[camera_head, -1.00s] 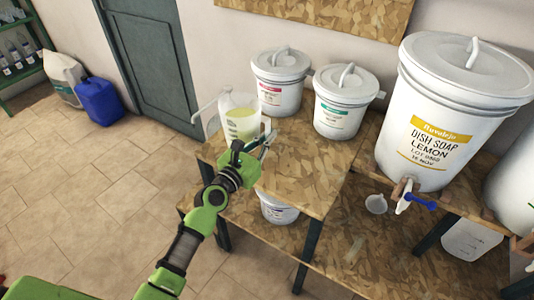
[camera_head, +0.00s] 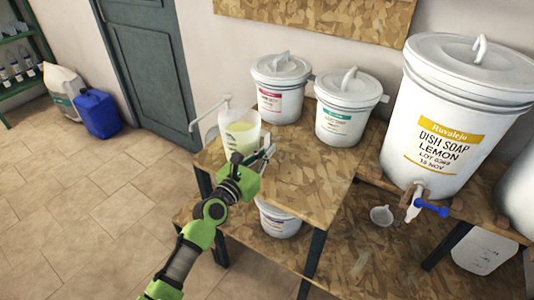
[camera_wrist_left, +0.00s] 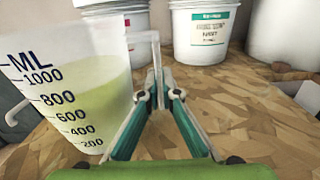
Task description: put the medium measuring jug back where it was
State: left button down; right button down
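The medium measuring jug (camera_head: 241,133) is clear, with pale yellow liquid inside. My left gripper (camera_head: 264,152) is on the right, near side of the jug. In the left wrist view its fingertips (camera_wrist_left: 158,84) are closed around the jug's upright handle (camera_wrist_left: 156,52). My right gripper is not in view.
Two white lidded drums (camera_head: 281,90) (camera_head: 345,107) stand behind the jug. A large dish soap drum (camera_head: 440,125) with a tap stands to the right. A small jug (camera_head: 381,216) and a large one (camera_head: 484,249) are below. The upper table's front is clear.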

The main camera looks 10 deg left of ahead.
pick_arm(q)
jog(key=shift+r, duration=0.25)
jog(key=shift+f, duration=0.1)
jog(key=c, duration=2.3)
grip_release()
jog(key=shift+f, duration=0.2)
jog(key=shift+r, duration=0.15)
jog(key=shift+s+a, duration=0.1)
jog(key=shift+s, duration=0.25)
jog(key=v, duration=1.1)
jog(key=shift+s, duration=0.2)
